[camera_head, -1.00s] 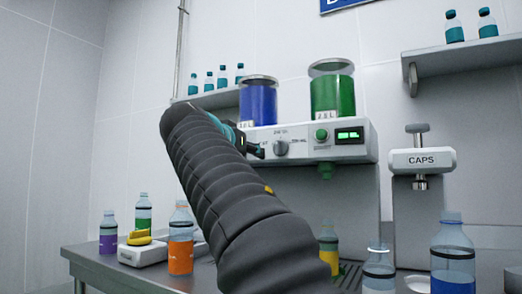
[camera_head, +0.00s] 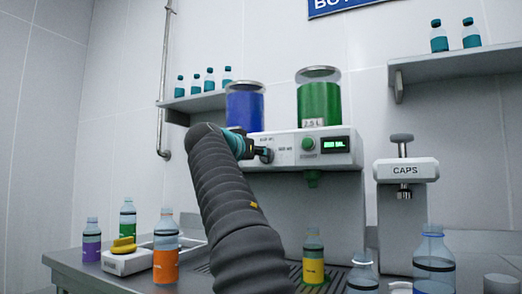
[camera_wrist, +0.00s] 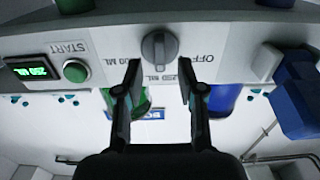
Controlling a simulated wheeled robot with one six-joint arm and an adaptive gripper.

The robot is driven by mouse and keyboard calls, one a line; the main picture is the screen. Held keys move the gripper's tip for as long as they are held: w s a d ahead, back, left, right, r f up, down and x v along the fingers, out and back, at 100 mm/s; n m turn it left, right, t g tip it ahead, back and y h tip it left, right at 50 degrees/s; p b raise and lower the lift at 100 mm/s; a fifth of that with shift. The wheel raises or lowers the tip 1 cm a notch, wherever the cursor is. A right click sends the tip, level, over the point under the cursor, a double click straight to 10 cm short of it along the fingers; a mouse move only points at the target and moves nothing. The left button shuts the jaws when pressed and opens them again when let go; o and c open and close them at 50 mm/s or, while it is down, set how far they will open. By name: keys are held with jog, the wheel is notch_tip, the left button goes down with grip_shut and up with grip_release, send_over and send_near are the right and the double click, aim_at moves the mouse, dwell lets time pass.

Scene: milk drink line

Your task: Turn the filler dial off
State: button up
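The filler dial (camera_wrist: 160,48) is a round grey knob on the filler's pale front panel (camera_head: 330,161). Its raised grip stands about upright in the wrist view, with OFF printed to its right and volume marks on its other sides, partly hidden. My gripper (camera_wrist: 159,70) is open; its two dark fingers point at the panel, one on each side just below the knob, with no clear contact. In the head view my gripper (camera_head: 259,154) is at the panel's left part and covers the dial. The green-lit display (camera_head: 335,144) and green START button (camera_head: 308,144) are right of it.
Blue (camera_head: 245,107) and green (camera_head: 320,104) tanks stand on the filler. Below are an orange bottle (camera_head: 166,259), a yellow bottle (camera_head: 313,268) and a yellow-topped device (camera_head: 125,257). The CAPS unit (camera_head: 407,171) stands right. A blue part (camera_wrist: 296,105) is near the panel's edge.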

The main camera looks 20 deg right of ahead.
jog(key=shift+p+x, duration=0.3)
jog(key=shift+x, duration=1.1)
grip_shut()
jog(key=n+p, duration=0.1)
jog(key=n, duration=0.5)
jog(key=n+p, duration=0.1)
jog(key=n, duration=0.4)
jog(key=shift+w+a+f+n+p, duration=0.1)
jog(key=shift+a+n+p, duration=0.05)
jog(key=shift+n+p, duration=0.25)
